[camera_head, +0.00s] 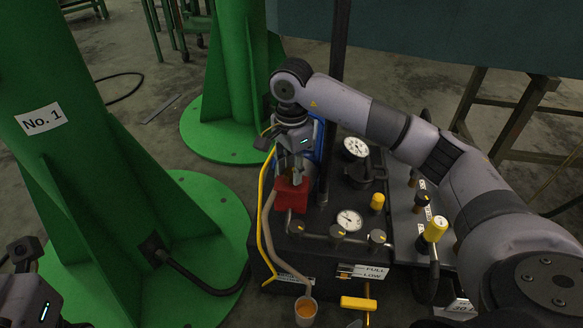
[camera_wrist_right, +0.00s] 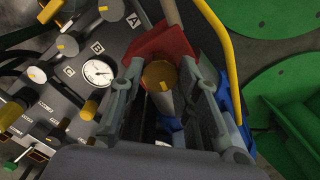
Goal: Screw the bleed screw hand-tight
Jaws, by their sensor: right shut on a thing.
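A round yellow-orange knob with a light mark (camera_wrist_right: 160,75), which I take to be the bleed screw, sits at the red block in the right wrist view. The red block (camera_wrist_right: 152,46) also shows in the head view (camera_head: 290,196), on the left side of the dark machine. My right gripper (camera_head: 292,172) reaches down from above the block. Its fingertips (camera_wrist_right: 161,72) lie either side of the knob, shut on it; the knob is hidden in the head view. My left gripper's body (camera_head: 33,298) is at the lower left edge; its fingers do not show clearly.
The dark machine panel (camera_wrist_right: 70,50) carries gauges (camera_head: 349,220), yellow-marked knobs and valves close to the right gripper. A yellow tube (camera_head: 262,205) and a beige hose run beside the block. The hose leads down to a cup (camera_head: 306,309). Green columns (camera_head: 85,170) stand left.

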